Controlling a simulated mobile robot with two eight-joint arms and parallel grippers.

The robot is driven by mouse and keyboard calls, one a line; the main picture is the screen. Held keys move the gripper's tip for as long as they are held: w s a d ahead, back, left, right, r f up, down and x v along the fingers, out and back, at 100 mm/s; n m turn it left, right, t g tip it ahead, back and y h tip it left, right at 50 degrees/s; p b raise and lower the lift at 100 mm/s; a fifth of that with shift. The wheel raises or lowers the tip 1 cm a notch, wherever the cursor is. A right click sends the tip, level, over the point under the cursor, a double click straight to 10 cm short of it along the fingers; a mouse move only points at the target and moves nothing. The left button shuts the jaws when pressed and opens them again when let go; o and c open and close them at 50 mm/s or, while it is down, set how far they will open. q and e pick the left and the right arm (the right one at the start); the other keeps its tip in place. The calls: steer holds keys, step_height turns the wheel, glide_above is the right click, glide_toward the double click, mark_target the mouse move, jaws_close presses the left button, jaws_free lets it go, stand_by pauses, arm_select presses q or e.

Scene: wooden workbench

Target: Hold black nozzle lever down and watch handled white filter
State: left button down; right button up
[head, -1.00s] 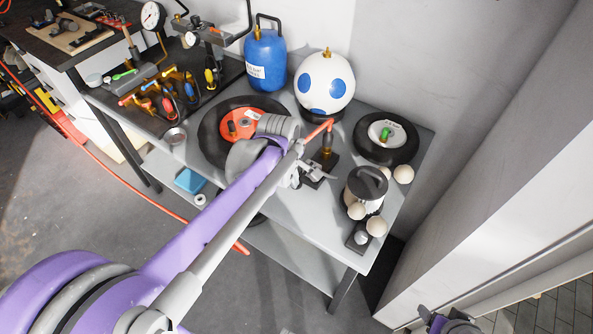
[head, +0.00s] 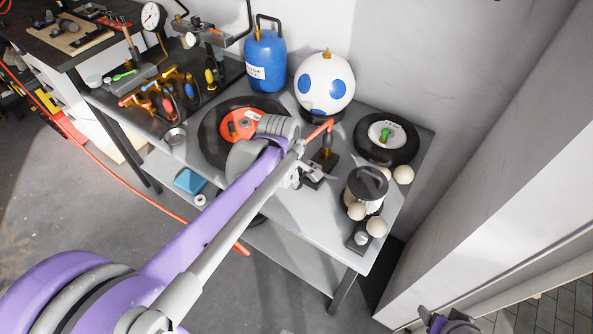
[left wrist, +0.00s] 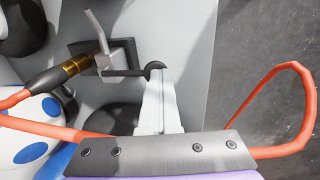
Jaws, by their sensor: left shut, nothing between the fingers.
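The nozzle (head: 327,155) stands on a dark block on the grey bench, with an orange hose at its end. In the left wrist view its brass collar (left wrist: 75,65) and black lever (left wrist: 122,73) show, the lever ending in a round knob. My left gripper (head: 312,174) is shut and empty beside the nozzle. In the left wrist view its closed fingertips (left wrist: 158,76) are at the knob; I cannot tell how hard they touch. A pale canister with a dark lid (head: 366,184), possibly the white filter, stands at the right. My right gripper (head: 450,322) shows only partly at the bottom edge.
A white ball-shaped tank with blue spots (head: 325,82), a blue tank (head: 266,60) and a black tyre (head: 386,137) stand behind. White balls (head: 403,174) are around the canister. A red-orange disc (head: 240,124) lies left of my gripper.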

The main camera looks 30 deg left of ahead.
stand_by(0.7)
arm_select(q)
steer(key=shift+p+v, duration=0.5)
steer(key=shift+v, duration=0.3)
arm_select(e)
steer(key=shift+w+r, duration=0.25)
steer(key=shift+r, duration=0.4)
arm_select(q)
steer(key=shift+w+r, duration=0.1)
steer(key=shift+w, duration=0.1)
arm_select(e)
steer(key=shift+r, duration=0.1)
arm_select(q)
step_height(320, 180, up, 4)
steer(key=shift+w+a+p, duration=0.1)
steer(key=shift+a+p, duration=0.1)
steer(key=shift+p, duration=0.95)
steer(key=w+v, duration=0.1)
steer(key=v, duration=0.9)
steer(key=shift+d, duration=0.25)
arm_select(e)
steer(key=r, duration=0.1)
steer(key=d+r, duration=0.1)
steer(key=r, duration=0.1)
steer(key=shift+w+r, duration=0.1)
steer(key=shift+r, duration=0.2)
